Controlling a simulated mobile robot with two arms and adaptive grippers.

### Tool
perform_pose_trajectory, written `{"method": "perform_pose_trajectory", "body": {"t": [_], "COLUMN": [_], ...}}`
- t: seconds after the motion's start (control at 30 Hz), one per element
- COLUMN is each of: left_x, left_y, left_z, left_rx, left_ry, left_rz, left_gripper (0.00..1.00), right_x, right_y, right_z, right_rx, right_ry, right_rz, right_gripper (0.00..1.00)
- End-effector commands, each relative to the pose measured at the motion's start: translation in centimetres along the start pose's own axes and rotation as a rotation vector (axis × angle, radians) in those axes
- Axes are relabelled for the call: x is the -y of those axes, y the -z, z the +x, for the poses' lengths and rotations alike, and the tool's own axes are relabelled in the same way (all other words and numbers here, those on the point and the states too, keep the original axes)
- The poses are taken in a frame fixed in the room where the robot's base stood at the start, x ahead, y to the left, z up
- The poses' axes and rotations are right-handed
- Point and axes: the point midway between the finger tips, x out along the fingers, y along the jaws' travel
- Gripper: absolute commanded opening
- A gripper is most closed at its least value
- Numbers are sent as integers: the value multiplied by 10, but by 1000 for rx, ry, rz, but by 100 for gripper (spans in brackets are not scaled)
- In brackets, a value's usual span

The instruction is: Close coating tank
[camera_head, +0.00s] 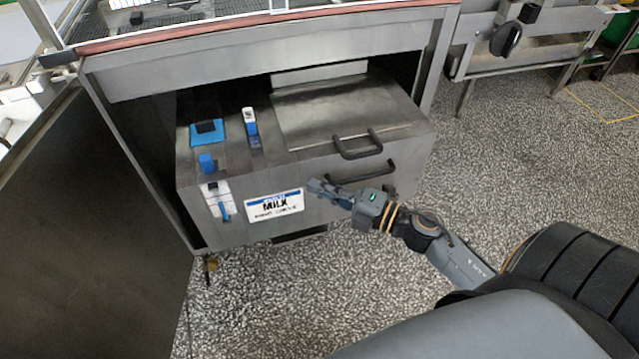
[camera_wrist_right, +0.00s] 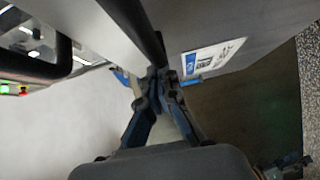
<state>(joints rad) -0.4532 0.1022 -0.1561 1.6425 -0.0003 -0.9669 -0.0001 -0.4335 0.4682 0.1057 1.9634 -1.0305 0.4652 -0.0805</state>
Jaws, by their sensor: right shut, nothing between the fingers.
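The coating tank (camera_head: 345,165) is a grey metal box with a MILK label (camera_head: 275,205) on its front. It stands partly pulled out of the metal machine frame. A black handle (camera_head: 358,146) sits on its lid (camera_head: 335,110), which lies flat. Another black handle (camera_head: 360,178) is on the front face. My right gripper (camera_head: 318,187) is shut and empty in front of the tank, right of the label. In the right wrist view the closed fingertips (camera_wrist_right: 156,78) appear close by a dark bar, with the label (camera_wrist_right: 212,57) beyond. I cannot tell whether they touch anything. My left gripper is out of view.
An open dark door panel (camera_head: 85,225) stands at the left of the frame. Blue-and-white controls (camera_head: 208,132) sit on the tank's left side. The speckled floor (camera_head: 520,150) is clear to the right. A metal stand with a black knob (camera_head: 505,39) is at the back right.

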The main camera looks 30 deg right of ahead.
Motion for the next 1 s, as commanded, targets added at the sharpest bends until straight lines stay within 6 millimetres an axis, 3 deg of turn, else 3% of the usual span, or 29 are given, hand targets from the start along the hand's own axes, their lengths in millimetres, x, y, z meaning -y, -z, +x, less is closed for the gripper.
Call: {"method": "perform_pose_trajectory", "body": {"t": [0.67, 1.0], "left_x": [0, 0], "left_y": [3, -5], "left_z": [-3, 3], "left_rx": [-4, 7], "left_ry": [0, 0], "left_rz": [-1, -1], "left_gripper": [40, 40], "right_x": [0, -2], "right_y": [-10, -41], "right_z": [10, 39], "right_rx": [0, 4], "right_ry": [0, -4], "right_rz": [0, -4], "right_gripper": [0, 0]}}
